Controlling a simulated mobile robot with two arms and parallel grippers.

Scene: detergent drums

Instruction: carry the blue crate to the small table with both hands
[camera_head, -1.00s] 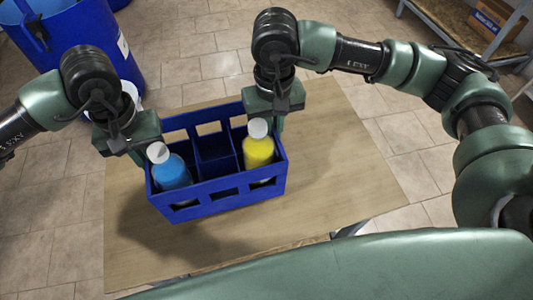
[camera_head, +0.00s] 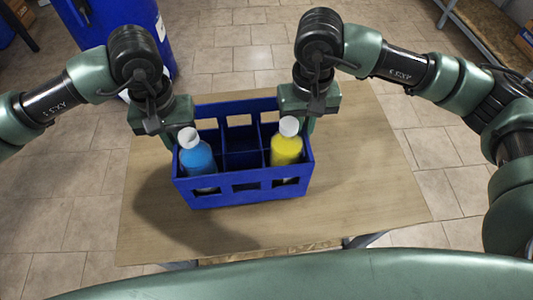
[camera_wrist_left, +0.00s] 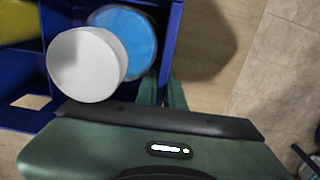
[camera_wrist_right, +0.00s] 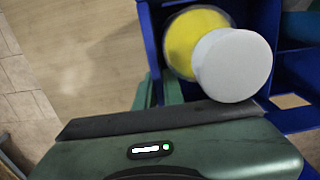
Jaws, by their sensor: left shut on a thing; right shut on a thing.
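The blue crate (camera_head: 226,193) hangs level between my two grippers over the wooden small table (camera_head: 375,200). Its shadow falls on the tabletop to the left, apart from it. A blue bottle (camera_head: 197,158) with a white cap stands in its left part, and a yellow bottle (camera_head: 286,150) with a white cap in its right part. Other compartments look empty. My left gripper (camera_head: 168,137) is shut on the crate's left wall. My right gripper (camera_head: 309,124) is shut on its right wall. The wrist views show the walls at the fingers, with the grip itself partly hidden.
Bare tabletop lies right of the crate and in front of it. Large blue drums (camera_head: 112,25) stand on the tiled floor at the upper left. A shelf (camera_head: 475,30) with a box stands at the upper right. My green body covers the bottom edge.

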